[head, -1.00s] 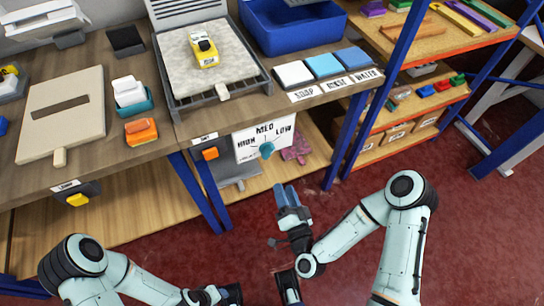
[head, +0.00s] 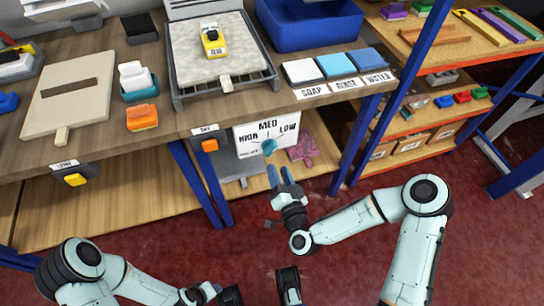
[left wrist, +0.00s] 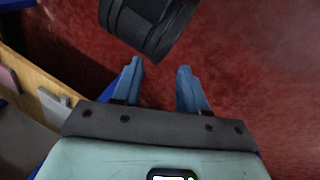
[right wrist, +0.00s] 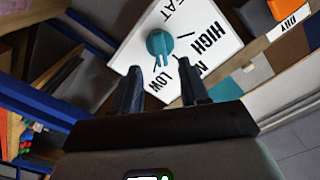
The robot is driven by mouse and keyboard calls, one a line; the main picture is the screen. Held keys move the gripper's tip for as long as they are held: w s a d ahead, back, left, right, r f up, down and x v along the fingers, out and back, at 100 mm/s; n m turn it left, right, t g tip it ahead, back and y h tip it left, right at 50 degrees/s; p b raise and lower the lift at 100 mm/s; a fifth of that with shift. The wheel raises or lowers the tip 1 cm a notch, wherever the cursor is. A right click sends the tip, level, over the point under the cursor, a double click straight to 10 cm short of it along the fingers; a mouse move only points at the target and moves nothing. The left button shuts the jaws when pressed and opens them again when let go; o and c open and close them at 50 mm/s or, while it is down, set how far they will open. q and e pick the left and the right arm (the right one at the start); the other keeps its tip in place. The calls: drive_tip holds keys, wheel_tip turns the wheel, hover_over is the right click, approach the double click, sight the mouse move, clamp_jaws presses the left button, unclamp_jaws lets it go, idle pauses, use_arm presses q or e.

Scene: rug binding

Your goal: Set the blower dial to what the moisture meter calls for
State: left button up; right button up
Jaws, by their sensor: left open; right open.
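The blower dial is a teal knob (head: 268,146) on a white panel (head: 247,149) marked HIGH, MED and LOW, below the table edge. In the right wrist view the knob (right wrist: 160,43) has its narrow part toward LOW; its exact setting is hard to tell. The yellow moisture meter (head: 213,38) lies on the pale rug (head: 185,62); its display is too small to read. My right gripper (head: 280,175) is open and empty, just below and in front of the knob, apart from it. My left gripper (left wrist: 160,66) is open and empty over the red floor.
A blue table leg (head: 357,140) stands right of the dial. A blue bin (head: 300,25) and soap, rinse and water pads are on the table. The floor in front is clear.

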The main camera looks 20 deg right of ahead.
sight(271, 153)
drive_tip(key=w, duration=0.6)
drive_tip(key=shift+w+a+b, duration=0.15)
drive_tip(key=shift+w+b, duration=0.25)
use_arm(q)
drive_tip(key=shift+w+a+f, duration=0.4)
drive_tip(key=shift+w+f, duration=0.15)
drive_tip(key=shift+w, duration=0.25)
use_arm(e)
clamp_jaws()
